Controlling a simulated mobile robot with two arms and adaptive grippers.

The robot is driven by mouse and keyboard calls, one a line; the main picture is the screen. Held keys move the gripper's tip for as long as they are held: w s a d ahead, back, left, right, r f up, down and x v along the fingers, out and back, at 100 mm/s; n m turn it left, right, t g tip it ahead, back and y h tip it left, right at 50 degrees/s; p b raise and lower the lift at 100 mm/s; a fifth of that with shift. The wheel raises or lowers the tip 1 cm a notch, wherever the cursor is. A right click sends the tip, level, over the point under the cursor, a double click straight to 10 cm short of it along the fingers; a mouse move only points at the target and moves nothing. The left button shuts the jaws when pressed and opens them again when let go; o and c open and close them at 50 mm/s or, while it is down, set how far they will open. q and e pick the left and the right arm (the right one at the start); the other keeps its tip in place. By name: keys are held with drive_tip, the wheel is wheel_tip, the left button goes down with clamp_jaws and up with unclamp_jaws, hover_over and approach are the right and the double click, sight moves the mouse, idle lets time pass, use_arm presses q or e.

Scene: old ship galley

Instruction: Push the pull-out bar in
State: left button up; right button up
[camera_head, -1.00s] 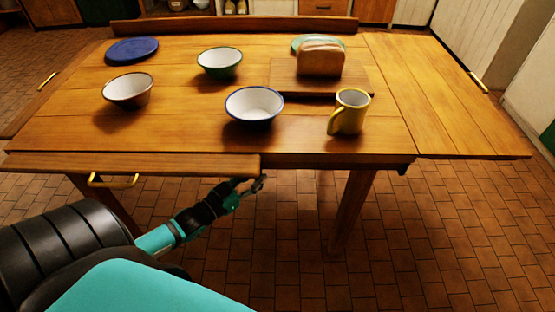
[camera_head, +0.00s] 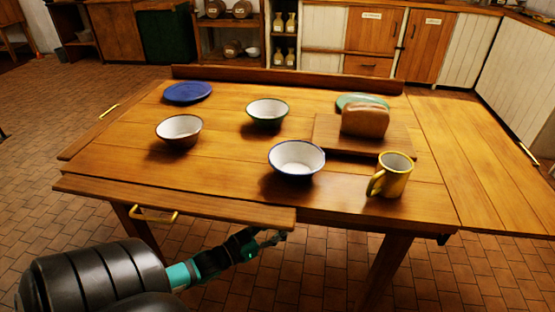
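A long wooden board (camera_head: 230,210) with a brass handle (camera_head: 155,215) juts out along the front left edge of the table (camera_head: 340,208). It looks like the pull-out bar, but I cannot be sure. My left gripper (camera_head: 272,237) is just below and in front of the board's right end. It holds nothing that I can see. Its fingers are small and dark, so I cannot tell how far apart they are or whether they touch the board. My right gripper is not in view.
On the table are a blue plate (camera_head: 188,92), a brown bowl (camera_head: 179,130), a green bowl (camera_head: 267,112), a blue-rimmed bowl (camera_head: 296,158), a yellow mug (camera_head: 391,175), and bread (camera_head: 365,120) on a cutting board (camera_head: 330,137). The right leaf (camera_head: 490,165) is raised.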

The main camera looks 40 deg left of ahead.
use_arm(q)
drive_tip(key=s+a, duration=0.2)
drive_tip(key=s, duration=0.9)
drive_tip(key=shift+s, duration=0.4)
drive_tip(key=shift+a, duration=0.1)
